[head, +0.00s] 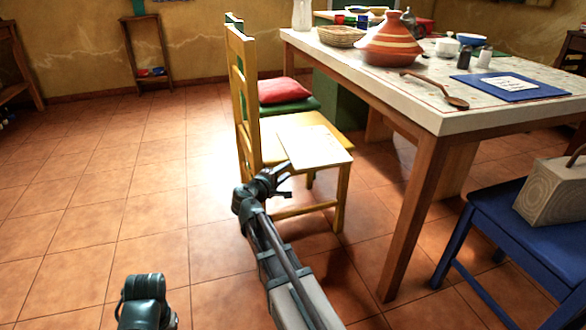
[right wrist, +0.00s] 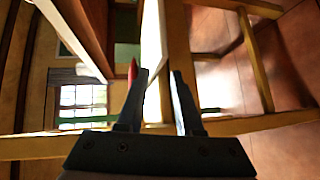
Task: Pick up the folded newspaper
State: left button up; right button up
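The folded newspaper (head: 318,146) is a flat cream sheet lying on the seat of the yellow wooden chair (head: 243,95), its near edge at the seat's front. My right gripper (head: 284,181) is at that near edge, just left of its front corner. In the right wrist view the newspaper shows as a pale, nearly edge-on strip (right wrist: 154,45), lined up between the two fingers of my right gripper (right wrist: 160,80). The fingers are apart, with a gap on the right finger's side. I cannot tell whether the left finger touches it.
The dining table (head: 440,118) stands right of the chair, bearing a striped tagine (head: 389,45), a wooden spoon (head: 440,92) and a blue mat (head: 520,90). A blue chair (head: 510,225) with a beige radio-like box (head: 553,190) is at right. The tiled floor at left is clear.

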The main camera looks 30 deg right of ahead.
aim_at(293, 165)
jog(key=shift+b+x, duration=0.35)
jog(key=shift+x, duration=2)
grip_shut()
